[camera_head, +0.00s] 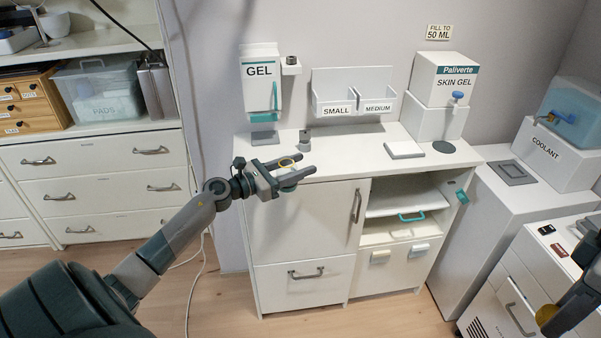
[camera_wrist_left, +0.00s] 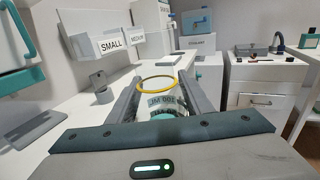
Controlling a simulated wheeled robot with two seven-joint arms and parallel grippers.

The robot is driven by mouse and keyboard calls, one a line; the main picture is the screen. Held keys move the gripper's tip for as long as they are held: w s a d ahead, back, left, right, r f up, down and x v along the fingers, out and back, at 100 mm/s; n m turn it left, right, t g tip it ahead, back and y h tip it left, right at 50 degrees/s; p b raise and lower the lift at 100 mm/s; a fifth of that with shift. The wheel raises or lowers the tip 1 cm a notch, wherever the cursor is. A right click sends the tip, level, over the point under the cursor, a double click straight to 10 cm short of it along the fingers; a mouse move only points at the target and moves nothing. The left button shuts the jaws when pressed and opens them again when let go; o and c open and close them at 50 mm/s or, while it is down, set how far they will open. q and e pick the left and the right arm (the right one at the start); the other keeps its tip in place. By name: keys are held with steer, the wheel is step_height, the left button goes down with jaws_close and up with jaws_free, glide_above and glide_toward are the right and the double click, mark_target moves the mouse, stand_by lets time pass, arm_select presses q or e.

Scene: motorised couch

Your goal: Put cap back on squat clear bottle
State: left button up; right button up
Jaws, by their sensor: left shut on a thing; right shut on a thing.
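My left gripper (camera_head: 288,170) is shut on a clear bottle in front of the white cabinet's top edge. In the left wrist view, the bottle's round yellow rim (camera_wrist_left: 160,83) faces up between the two fingers, with no cap on it. Its printed label (camera_wrist_left: 165,104) sits below the rim. The fingers hide the bottle's sides. My right gripper (camera_head: 562,312) is at the lower right edge of the head view, partly cut off. It is shut on a round mustard-yellow thing (camera_head: 546,315), which looks like the cap. The two grippers are far apart.
The white cabinet top (camera_head: 345,150) lies behind the left gripper. A white drawer unit (camera_head: 520,290) stands near the right gripper.

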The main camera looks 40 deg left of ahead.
arm_select(q)
steer(key=shift+s+a, duration=0.1)
steer(key=shift+s, duration=0.1)
arm_select(e)
steer(key=shift+s+f, duration=0.15)
arm_select(q)
steer(key=shift+o, duration=1.3)
steer(key=c, duration=0.6)
